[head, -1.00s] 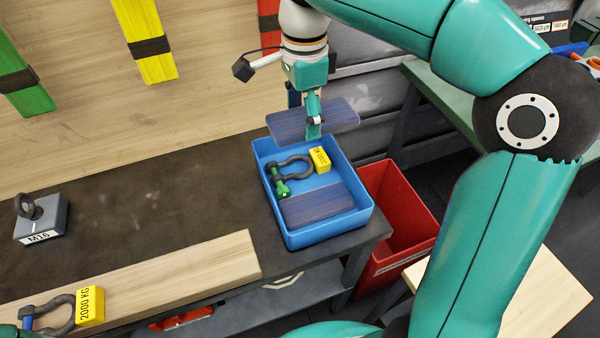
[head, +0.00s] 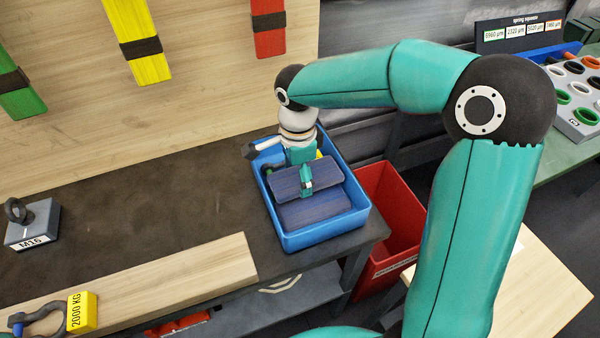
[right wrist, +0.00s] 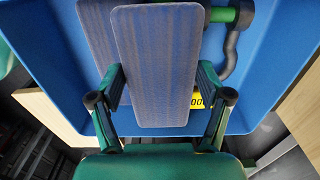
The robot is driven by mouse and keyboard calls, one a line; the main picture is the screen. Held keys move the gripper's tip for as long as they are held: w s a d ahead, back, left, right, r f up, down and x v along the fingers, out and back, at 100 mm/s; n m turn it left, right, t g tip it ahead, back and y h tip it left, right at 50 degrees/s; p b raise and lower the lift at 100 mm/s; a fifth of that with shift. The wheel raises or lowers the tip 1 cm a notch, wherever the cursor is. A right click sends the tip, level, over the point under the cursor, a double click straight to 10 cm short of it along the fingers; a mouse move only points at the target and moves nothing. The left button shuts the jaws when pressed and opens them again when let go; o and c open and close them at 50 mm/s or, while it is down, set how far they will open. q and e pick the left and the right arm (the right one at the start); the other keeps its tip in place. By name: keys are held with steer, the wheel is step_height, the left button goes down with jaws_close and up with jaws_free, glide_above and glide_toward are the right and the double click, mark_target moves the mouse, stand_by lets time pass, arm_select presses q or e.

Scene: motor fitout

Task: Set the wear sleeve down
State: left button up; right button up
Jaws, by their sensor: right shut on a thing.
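The dark blue-purple wear sleeve (head: 325,177) is held in my right gripper (head: 306,183), low over the blue bin. It also shows in the right wrist view (right wrist: 157,50), between the two fingers of my right gripper (right wrist: 160,82). A second sleeve of the same colour (head: 316,212) lies in the near part of the bin; in the right wrist view it (right wrist: 95,25) is partly behind the held one. Whether the two touch, I cannot tell. The blue bin (head: 345,230) stands at the bench's right end. My left gripper is not in view.
A shackle with a green pin (right wrist: 235,40) and yellow tag lies in the bin, mostly hidden in the head view. A red bin (head: 392,205) stands beside the bench. An M16 block (head: 35,222), plank (head: 180,273) and tagged shackle (head: 40,322) are at left.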

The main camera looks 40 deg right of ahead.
mark_target(298, 178)
steer(key=shift+f+b, duration=0.3)
steer(key=shift+f, duration=0.05)
steer(key=o, duration=1.2)
steer(key=shift+c, duration=0.2)
steer(key=shift+r, duration=0.1)
steer(key=shift+r+p, duration=0.4)
steer(key=shift+r, duration=0.05)
step_height(298, 178, up, 12)
steer(key=shift+f, duration=0.25)
